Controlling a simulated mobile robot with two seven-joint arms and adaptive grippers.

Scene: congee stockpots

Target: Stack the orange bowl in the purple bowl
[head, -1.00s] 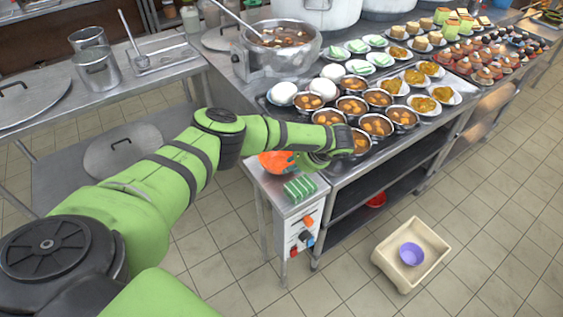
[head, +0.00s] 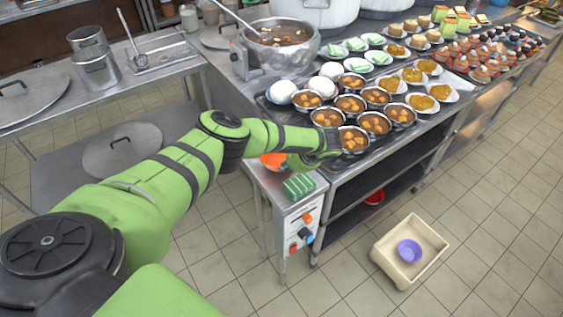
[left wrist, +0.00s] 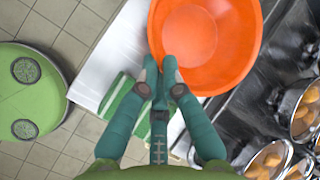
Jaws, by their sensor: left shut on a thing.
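The orange bowl (head: 271,159) is at the near left end of the counter, mostly hidden behind my left arm in the head view. In the left wrist view the orange bowl (left wrist: 228,42) shows its open inside. My left gripper (left wrist: 170,68) is shut on its near rim. In the head view the left gripper (head: 300,161) is partly hidden by its own wrist. The purple bowl (head: 409,251) sits upright and empty in a cream bin on the floor, right of the counter. My right gripper is not in view.
The cream bin (head: 432,244) stands on open tiled floor. Green-and-white sponges (head: 299,186) lie beside the orange bowl. Bowls of stew (head: 354,139) crowd the counter just right of my gripper. A red bowl (head: 374,197) is on the lower shelf.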

